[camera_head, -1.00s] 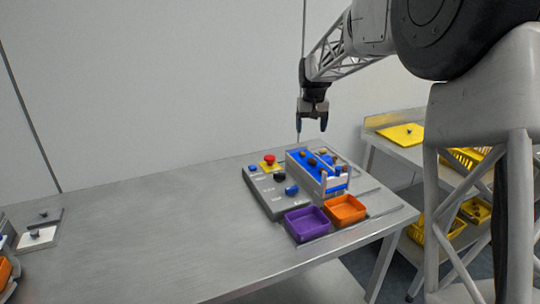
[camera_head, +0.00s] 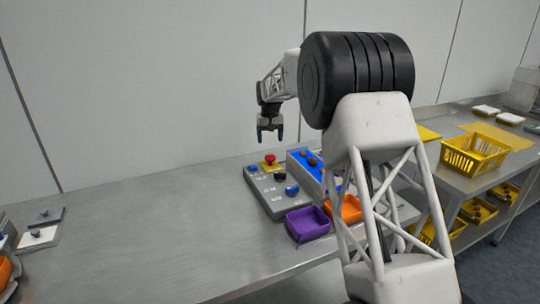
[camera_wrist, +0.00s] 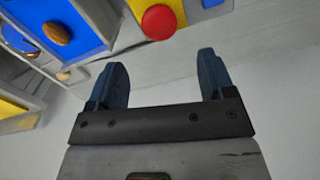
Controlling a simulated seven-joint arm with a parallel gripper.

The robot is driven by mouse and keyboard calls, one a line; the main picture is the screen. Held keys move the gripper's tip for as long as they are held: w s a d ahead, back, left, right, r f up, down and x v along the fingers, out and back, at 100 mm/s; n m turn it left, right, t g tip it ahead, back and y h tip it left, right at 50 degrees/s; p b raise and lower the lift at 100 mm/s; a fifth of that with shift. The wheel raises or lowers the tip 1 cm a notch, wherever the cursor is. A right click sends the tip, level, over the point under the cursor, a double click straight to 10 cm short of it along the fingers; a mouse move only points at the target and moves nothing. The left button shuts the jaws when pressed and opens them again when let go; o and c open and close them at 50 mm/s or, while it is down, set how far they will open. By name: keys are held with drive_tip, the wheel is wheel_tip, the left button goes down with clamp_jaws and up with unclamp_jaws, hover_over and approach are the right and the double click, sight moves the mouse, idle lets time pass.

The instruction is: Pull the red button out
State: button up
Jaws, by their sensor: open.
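The red button (camera_head: 270,159) is a round mushroom head on a yellow plate at the back of the grey control box (camera_head: 262,191).
A blue sorter with brown dates (camera_head: 300,157) stands right of the button, partly hidden by my arm. A purple tray (camera_head: 307,222) and an orange tray (camera_head: 350,209) sit in front. A yellow crate (camera_head: 474,153) stands at right.

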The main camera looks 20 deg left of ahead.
sight(270, 155)
idle(0.3)
drive_tip(key=shift+f, duration=3.9)
drive_tip(key=c, duration=1.3)
drive_tip(key=shift+o, duration=0.2)
drive_tip(key=shift+r, duration=0.7)
drive_tip(key=o, duration=1.1)
drive_tip(key=shift+r, duration=0.1)
drive_tip(key=shift+o, duration=0.8)
